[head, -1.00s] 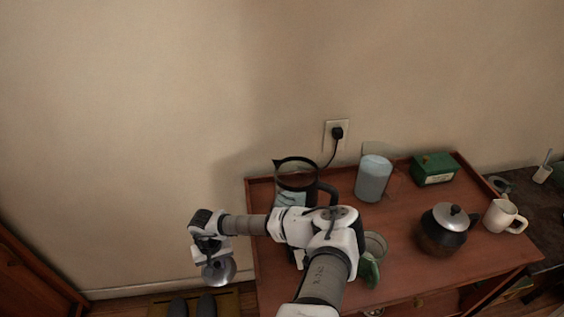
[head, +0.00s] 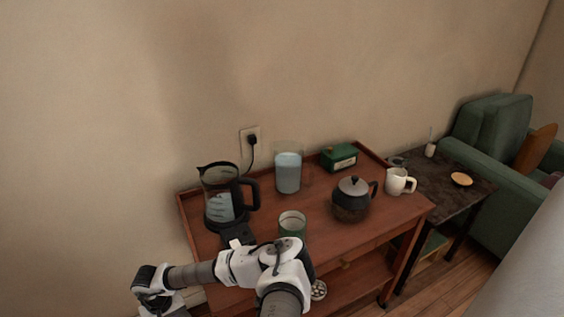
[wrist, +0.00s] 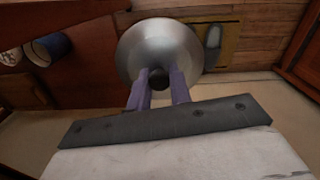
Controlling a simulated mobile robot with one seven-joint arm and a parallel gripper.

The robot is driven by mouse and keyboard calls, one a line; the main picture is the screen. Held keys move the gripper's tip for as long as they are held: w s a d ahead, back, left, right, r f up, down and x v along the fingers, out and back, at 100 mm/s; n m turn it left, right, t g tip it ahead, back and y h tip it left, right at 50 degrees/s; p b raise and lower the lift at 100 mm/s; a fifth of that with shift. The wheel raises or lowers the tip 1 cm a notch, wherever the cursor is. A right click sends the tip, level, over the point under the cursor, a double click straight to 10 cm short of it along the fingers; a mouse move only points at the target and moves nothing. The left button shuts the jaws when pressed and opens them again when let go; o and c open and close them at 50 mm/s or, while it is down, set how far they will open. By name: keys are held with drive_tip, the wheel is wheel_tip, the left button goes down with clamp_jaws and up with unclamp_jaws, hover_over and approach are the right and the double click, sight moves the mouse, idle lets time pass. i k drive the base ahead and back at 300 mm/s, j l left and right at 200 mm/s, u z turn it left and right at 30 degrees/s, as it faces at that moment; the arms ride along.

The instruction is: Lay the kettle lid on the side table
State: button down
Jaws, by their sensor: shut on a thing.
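The kettle lid (wrist: 160,42), a shiny silver dome with a black knob, is in my gripper (wrist: 160,74) in the wrist view. The two purple-grey fingers are shut on the knob. The lid hangs over the floor, clear of the furniture. The side table (head: 447,200) is the dark, low table at the right, far from my gripper. The glass electric kettle (head: 222,197) stands open-topped on the left of the wooden cabinet.
The wooden cabinet (head: 335,236) also holds a blue-filled glass jar (head: 288,173), green box (head: 339,157), teapot (head: 352,199), white mug (head: 396,181) and green cup (head: 292,224). The side table bears a small cup (head: 430,150) and yellow round item (head: 461,179). A green armchair (head: 497,128) stands beyond.

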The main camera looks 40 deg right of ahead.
sight(443, 192)
drive_tip(key=k+l+z, duration=0.2)
drive_tip(key=k, duration=0.35)
drive_tip(key=k+l+z, duration=0.1)
drive_tip(key=l+z, duration=0.15)
drive_tip(key=l, duration=0.55)
drive_tip(key=l+z, duration=0.1)
drive_tip(key=l, duration=0.35)
drive_tip(key=i+l+z, duration=0.1)
drive_tip(key=l, duration=0.3)
drive_tip(key=i+l+z, duration=0.1)
drive_tip(key=l, duration=0.3)
drive_tip(key=i+l+z, duration=0.1)
drive_tip(key=l, duration=0.3)
